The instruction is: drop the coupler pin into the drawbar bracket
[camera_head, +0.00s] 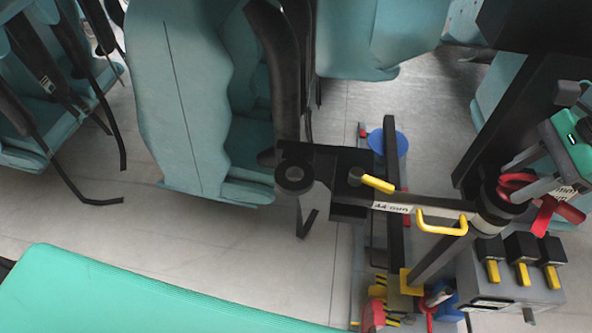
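A red looped handle with a red ribbon (544,215), which looks like the coupler pin's, is at the right, above the round black end (497,213) of the grey drawbar. The pin's shaft is hidden, so I cannot tell whether it sits in the hole. My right gripper (516,180) comes in from the right with its fingers on either side of the red handle. I cannot tell whether they press on it. The drawbar carries a yellow handle (441,226); its left end meets a black bracket (336,160). My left gripper is out of view.
A grey box (510,293) with several black-and-yellow levers stands below the gripper. A black post (394,150) crosses behind the drawbar. Teal coaster seats (180,100) fill the upper left. A green padded surface (120,295) lies at lower left. Grey floor (230,250) is clear between.

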